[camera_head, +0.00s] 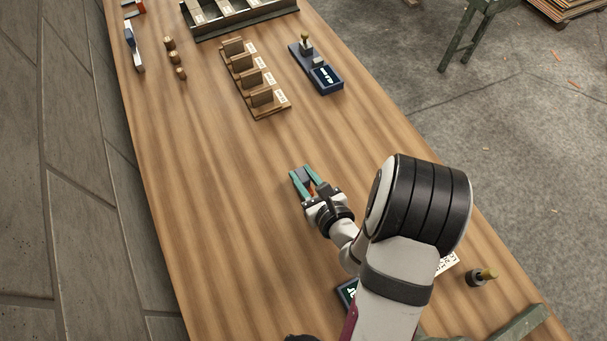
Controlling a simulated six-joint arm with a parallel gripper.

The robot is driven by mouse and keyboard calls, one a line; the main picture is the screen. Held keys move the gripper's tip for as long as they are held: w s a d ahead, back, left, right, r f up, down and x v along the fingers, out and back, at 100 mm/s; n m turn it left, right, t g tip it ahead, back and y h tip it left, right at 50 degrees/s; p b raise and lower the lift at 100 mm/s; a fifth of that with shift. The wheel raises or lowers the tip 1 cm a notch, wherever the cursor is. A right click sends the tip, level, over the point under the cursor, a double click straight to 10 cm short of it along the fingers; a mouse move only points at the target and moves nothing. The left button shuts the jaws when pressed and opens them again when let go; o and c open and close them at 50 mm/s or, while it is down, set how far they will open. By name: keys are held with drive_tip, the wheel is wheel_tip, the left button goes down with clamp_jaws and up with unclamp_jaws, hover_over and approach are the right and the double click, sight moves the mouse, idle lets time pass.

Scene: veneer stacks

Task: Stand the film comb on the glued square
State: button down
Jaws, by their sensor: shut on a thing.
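My gripper (303,172) has teal fingers and is over the middle of the bench. It is shut on a small dark grey piece (304,178), which looks like the film comb. The fingers cover much of it, so its teeth and tilt cannot be made out. A bit of orange shows between the fingers, nearer my wrist. I cannot tell whether the piece touches the bench. I cannot make out a glued square.
A wooden rack (244,83) with several upright brown pieces stands beyond my gripper. Right of it is a dark blue device (326,79). The bench (215,200) left of my gripper is clear.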

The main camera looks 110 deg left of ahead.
drive_tip(key=shift+f, duration=0.2)
drive_tip(key=shift+f, duration=0.15)
drive_tip(key=c, duration=0.7)
unclamp_jaws()
drive_tip(key=shift+o, duration=0.2)
drive_tip(key=shift+w+d+r, duration=0.1)
drive_tip(key=shift+w+r, duration=0.1)
drive_tip(key=shift+r, duration=0.05)
drive_tip(key=v, duration=1.1)
drive_tip(key=o, duration=0.4)
drive_tip(key=shift+w+d+r, duration=0.15)
drive_tip(key=shift+d, duration=0.1)
